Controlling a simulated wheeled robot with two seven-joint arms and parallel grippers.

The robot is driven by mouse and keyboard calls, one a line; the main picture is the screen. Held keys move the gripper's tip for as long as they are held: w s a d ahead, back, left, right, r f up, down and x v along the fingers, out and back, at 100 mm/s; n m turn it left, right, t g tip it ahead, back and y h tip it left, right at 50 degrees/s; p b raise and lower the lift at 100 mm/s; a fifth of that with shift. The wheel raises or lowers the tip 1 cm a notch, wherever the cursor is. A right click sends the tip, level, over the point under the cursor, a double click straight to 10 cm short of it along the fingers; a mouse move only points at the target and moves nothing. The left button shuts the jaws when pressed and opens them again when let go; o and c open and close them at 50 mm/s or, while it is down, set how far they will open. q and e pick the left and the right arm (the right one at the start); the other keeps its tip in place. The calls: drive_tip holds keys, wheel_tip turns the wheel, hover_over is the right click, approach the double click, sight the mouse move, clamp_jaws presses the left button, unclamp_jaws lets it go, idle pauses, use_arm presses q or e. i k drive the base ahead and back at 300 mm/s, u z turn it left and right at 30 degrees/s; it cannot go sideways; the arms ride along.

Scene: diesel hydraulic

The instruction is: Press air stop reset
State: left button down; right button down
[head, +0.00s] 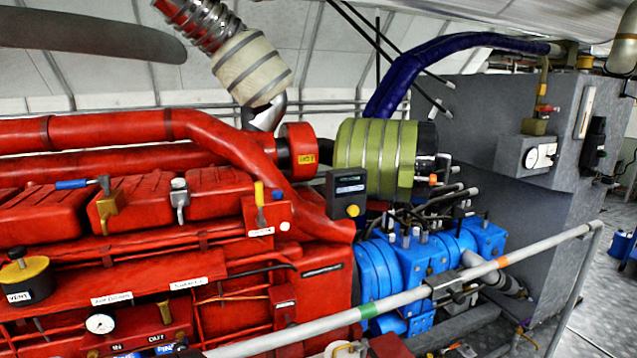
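A red engine (325,292) fills the left and middle of the head view. The lettering is too small to read surely, so I cannot tell which control is the air stop reset. Neither of my grippers is in view.
A grey handrail (400,300) crosses in front of the engine. A yellow-black vent cap (25,278) and a pressure gauge (100,323) are at lower left. A dark control box (349,190), blue pump assembly (400,270) and grey tank (480,125) are toward the right.

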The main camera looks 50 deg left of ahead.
sight(276, 194)
drive_tip(key=z, duration=0.05)
drive_tip(key=i, duration=1.2)
drive_tip(key=u, duration=3.5)
drive_tip(key=i, duration=0.1)
drive_tip(key=u, duration=0.35)
